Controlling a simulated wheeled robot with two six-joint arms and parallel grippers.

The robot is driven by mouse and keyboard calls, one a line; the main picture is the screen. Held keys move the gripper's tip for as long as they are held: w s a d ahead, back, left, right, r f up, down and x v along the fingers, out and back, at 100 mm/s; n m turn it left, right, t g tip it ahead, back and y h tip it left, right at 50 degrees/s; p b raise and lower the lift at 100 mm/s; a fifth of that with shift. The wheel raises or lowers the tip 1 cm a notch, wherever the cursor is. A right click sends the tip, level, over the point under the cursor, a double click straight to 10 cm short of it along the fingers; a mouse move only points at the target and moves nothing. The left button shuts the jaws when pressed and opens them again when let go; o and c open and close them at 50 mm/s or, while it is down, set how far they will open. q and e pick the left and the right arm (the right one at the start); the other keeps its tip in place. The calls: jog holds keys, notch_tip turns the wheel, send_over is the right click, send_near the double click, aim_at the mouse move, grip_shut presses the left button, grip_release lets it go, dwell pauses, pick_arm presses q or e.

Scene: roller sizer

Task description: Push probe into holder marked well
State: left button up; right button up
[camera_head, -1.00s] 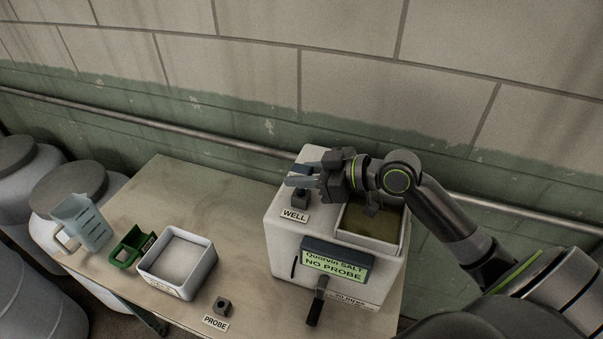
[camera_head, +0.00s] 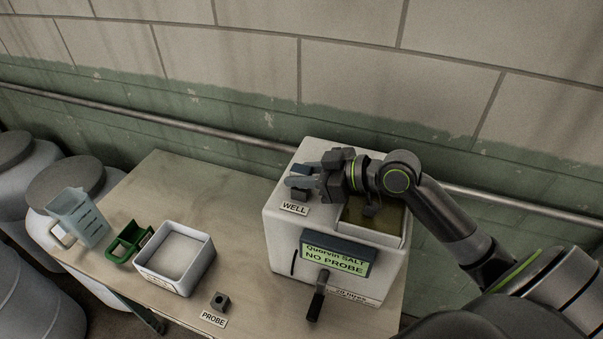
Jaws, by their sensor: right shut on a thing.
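The holder marked WELL (camera_head: 300,196) is a small dark block on top of the white machine, behind its label (camera_head: 294,208). My right gripper (camera_head: 301,183) is directly over it, shut on a dark piece, seemingly the probe, which the fingers mostly hide. I cannot tell how deep the probe sits in the holder. The machine's display (camera_head: 337,257) reads "Quorvin SALT NO PROBE". A dark block with a hole (camera_head: 220,301), labelled PROBE, stands on the table and looks empty. My left gripper is not in view.
The machine has an open tank (camera_head: 372,218) under my right wrist and a dark lever (camera_head: 317,296) in front. A white tray (camera_head: 205,264), green scoop (camera_head: 124,244) and clear jug (camera_head: 78,215) stand left on the table (camera_head: 215,195). Barrels are beyond its left edge.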

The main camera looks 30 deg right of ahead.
aim_at(301, 168)
jog(key=shift+f, duration=0.2)
jog(key=o, duration=1)
jog(key=shift+o, duration=0.2)
jog(key=shift+r, duration=0.1)
notch_tip(301, 168, up, 10)
jog(key=shift+f+b, duration=0.1)
jog(key=shift+b, duration=0.6)
